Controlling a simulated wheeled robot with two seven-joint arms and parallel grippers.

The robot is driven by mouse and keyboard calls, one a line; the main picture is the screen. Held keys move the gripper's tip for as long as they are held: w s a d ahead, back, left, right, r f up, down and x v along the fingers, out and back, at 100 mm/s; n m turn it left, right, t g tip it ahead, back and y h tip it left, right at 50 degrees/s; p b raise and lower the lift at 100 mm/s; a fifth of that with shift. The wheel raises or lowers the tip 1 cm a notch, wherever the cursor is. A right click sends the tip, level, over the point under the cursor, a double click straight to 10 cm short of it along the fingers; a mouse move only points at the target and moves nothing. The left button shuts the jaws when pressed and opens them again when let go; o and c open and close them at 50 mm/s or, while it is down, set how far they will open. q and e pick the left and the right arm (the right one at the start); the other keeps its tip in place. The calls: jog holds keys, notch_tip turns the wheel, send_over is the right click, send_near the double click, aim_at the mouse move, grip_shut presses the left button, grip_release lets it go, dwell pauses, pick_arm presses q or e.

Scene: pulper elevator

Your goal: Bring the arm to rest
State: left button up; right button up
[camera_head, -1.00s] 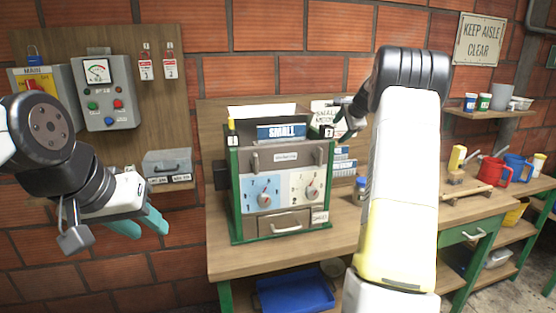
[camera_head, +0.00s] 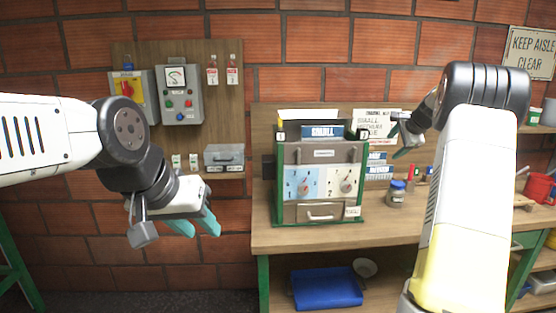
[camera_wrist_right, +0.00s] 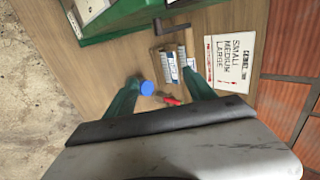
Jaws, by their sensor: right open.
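My left gripper (camera_head: 195,226) hangs in free space left of the bench in the head view. Its two teal fingers point down and right, apart, with nothing seen between them. My right gripper (camera_head: 402,143) is above the bench, just right of the green-framed machine (camera_head: 287,208) and in front of the size sign (camera_head: 378,122). In the right wrist view my right gripper (camera_wrist_right: 160,92) has its teal fingers spread wide and holds nothing. The blue-lidded jar (camera_wrist_right: 147,88) and a red item (camera_wrist_right: 172,101) show beyond the fingers, on the bench.
The wooden bench (camera_head: 300,238) carries the machine and the blue-lidded jar (camera_head: 397,193). A blue tray (camera_head: 327,287) is on the shelf below. A control box (camera_head: 180,97) and a grey case (camera_head: 224,156) are on the wall panel. The floor left of the bench looks clear.

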jog(key=s+a+r+n+g+y, duration=0.1)
jog(key=s+a+r+n, duration=0.35)
jog(key=s+a, duration=0.65)
jog(key=s+a+r+n+g+y, duration=0.1)
jog(key=s+a+r+n, duration=0.3)
jog(key=s+a, duration=0.7)
jog(key=s+a+f+n, duration=0.1)
jog(key=s+f+n, duration=0.2)
jog(key=s, duration=0.5)
jog(key=s+a+f+n, duration=0.2)
jog(key=s+f+n, duration=0.1)
jog(key=s, duration=0.5)
jog(key=s+a+f+n+g, duration=0.1)
jog(key=s+f+n, duration=0.2)
jog(key=s, duration=0.5)
jog(key=shift+a+f+h, duration=0.3)
jog(key=shift+a+f, duration=0.1)
